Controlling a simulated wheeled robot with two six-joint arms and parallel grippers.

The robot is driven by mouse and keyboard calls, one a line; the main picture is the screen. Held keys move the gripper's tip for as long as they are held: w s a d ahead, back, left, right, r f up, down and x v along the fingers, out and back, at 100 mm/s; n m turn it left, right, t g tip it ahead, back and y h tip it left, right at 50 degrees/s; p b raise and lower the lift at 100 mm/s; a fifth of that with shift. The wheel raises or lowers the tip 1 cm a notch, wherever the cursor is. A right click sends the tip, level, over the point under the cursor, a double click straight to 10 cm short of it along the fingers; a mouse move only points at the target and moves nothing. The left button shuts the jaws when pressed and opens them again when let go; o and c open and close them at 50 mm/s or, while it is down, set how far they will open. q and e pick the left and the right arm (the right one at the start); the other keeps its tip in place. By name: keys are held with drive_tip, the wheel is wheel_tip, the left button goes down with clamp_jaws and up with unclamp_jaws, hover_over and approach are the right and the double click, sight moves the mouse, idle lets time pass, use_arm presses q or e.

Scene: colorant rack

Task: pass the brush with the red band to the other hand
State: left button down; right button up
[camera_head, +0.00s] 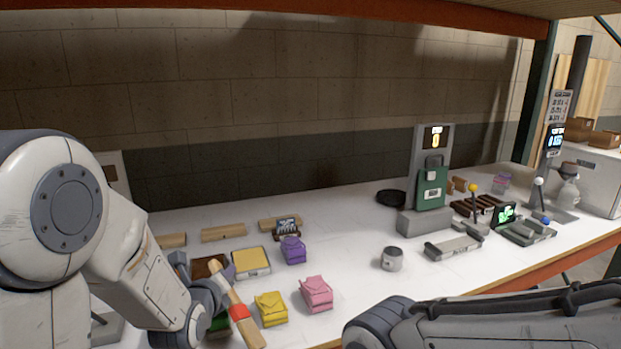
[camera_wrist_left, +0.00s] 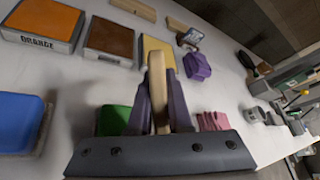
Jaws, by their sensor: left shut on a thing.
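The brush with the red band shows in the head view as a pale wooden handle with a red band (camera_head: 239,312) near its lower end. It slants from upper left to lower right, and its low end is near the bottom edge. My left gripper (camera_head: 218,287) is shut on the handle. In the left wrist view the wooden handle (camera_wrist_left: 157,80) stands between the two purple-grey fingers (camera_wrist_left: 158,98). The red band does not show there. My right arm enters the head view at the bottom right; its gripper is not visible.
Yellow (camera_head: 271,308), pink (camera_head: 316,292) and purple (camera_head: 292,250) pouches lie close to the brush. A yellow pad (camera_head: 251,262) is behind. A grey jar (camera_head: 391,259) and a green-fronted station (camera_head: 432,188) stand right. White table is clear between the pink pouch and jar.

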use_arm(q)
drive_tip(key=shift+m, duration=0.3)
drive_tip(key=m+b, duration=0.1)
drive_tip(key=m, duration=0.1)
drive_tip(key=shift+m, duration=0.3)
drive_tip(key=m, duration=0.2)
drive_tip(key=shift+m, duration=0.4)
drive_tip(key=shift+f+n+b, duration=0.15)
drive_tip(key=shift+n+b, duration=0.4)
drive_tip(key=shift+n, duration=0.25)
drive_tip(key=n, duration=0.2)
drive_tip(key=shift+n+b, duration=0.35)
drive_tip(key=shift+n, duration=0.05)
drive_tip(key=shift+r+n, duration=0.2)
drive_tip(key=shift+n, duration=0.5)
